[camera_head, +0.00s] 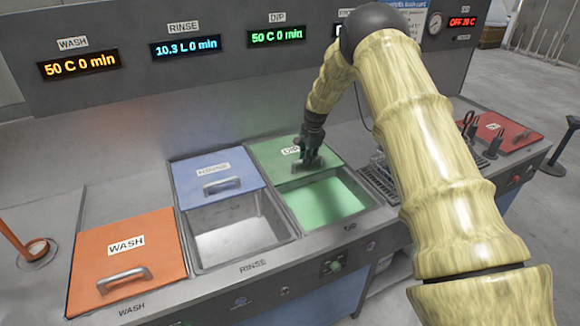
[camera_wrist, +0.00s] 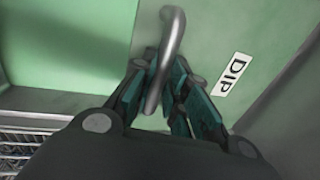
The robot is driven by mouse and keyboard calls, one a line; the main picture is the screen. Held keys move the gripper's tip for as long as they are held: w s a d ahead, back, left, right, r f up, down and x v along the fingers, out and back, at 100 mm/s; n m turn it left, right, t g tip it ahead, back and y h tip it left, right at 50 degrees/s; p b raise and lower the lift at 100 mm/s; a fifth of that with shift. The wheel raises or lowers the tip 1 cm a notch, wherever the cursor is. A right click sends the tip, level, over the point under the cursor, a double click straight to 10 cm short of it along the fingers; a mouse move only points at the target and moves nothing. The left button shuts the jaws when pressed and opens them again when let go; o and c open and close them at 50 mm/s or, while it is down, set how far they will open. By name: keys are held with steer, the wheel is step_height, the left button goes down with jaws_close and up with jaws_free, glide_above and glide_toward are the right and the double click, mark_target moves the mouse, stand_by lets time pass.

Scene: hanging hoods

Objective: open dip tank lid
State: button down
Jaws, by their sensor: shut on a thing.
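The green dip tank lid (camera_head: 274,157) carries a DIP label and lies over the back part of the dip tank. The front part of the tank is uncovered and shows a green-lit inside (camera_head: 325,203). My gripper (camera_head: 308,164) is at the lid's front edge. In the wrist view my gripper (camera_wrist: 163,85) is shut around the grey bar handle (camera_wrist: 173,35) of the lid, with the DIP label (camera_wrist: 232,74) beside it. The gripper hides most of the handle in the head view.
The blue rinse lid (camera_head: 228,172) sits back over its tank (camera_head: 236,235), whose front is open. The orange wash lid (camera_head: 128,262) covers its tank at the left. A rack (camera_head: 379,182) and a red lid (camera_head: 505,130) are to the right. Display panel behind.

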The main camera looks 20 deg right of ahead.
steer(key=shift+w, duration=0.4)
steer(key=c, duration=1.4)
jaws_free()
steer(key=r, duration=0.4)
steer(key=s+r, duration=0.1)
steer(key=r, duration=0.2)
steer(key=s+r, duration=0.1)
steer(key=r, duration=0.3)
steer(key=shift+s+d+r, duration=0.1)
steer(key=shift+s+r, duration=0.05)
steer(key=shift+r, duration=0.2)
